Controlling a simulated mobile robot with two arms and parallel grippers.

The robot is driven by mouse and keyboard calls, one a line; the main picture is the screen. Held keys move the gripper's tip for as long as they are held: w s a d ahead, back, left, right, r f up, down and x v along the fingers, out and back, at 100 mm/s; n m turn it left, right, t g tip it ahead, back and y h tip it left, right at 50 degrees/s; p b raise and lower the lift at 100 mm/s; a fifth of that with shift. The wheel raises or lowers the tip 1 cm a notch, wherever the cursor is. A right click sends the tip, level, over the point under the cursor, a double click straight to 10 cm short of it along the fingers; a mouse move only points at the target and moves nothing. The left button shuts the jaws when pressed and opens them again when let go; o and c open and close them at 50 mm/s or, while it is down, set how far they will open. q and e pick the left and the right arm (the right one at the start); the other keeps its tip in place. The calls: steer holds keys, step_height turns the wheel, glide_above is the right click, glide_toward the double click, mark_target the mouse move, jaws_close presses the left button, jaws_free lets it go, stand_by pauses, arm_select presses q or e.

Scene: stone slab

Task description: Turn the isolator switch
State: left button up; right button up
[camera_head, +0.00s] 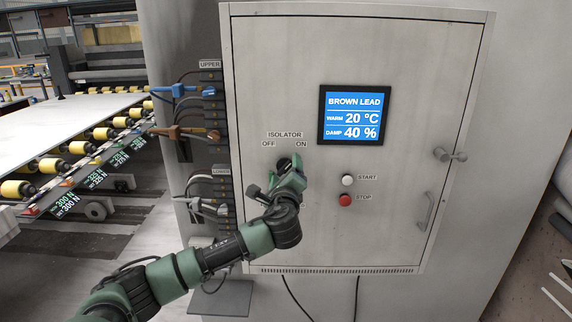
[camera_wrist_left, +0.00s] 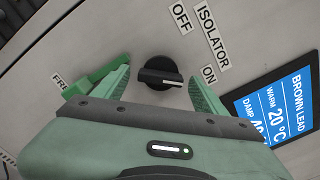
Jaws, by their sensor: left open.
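The isolator switch is a black rotary knob (camera_wrist_left: 160,73) on the grey cabinet door, below the ISOLATOR label (camera_head: 285,134) with its OFF and ON marks. In the wrist view its white pointer line lies toward the right, on the side of the ON label (camera_wrist_left: 209,74). In the head view the knob (camera_head: 283,163) is partly hidden by my green left gripper (camera_head: 284,178). That gripper is open, also seen in the wrist view (camera_wrist_left: 152,88). Its fingers stand on either side of the knob, with a visible gap on each side. My right gripper is not in view.
A blue display (camera_head: 354,115) sits right of the switch, with a white START button (camera_head: 347,180) and red STOP button (camera_head: 345,200) below it. Cable blocks (camera_head: 212,100) with blue and orange plugs line the cabinet's left side. A roller conveyor (camera_head: 80,150) stands farther left.

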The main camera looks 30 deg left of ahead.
arm_select(q)
steer(key=shift+w+a, duration=0.35)
steer(key=shift+w, duration=0.2)
steer(key=c, duration=1.4)
steer(key=shift+o, duration=0.2)
steer(key=shift+f, duration=0.1)
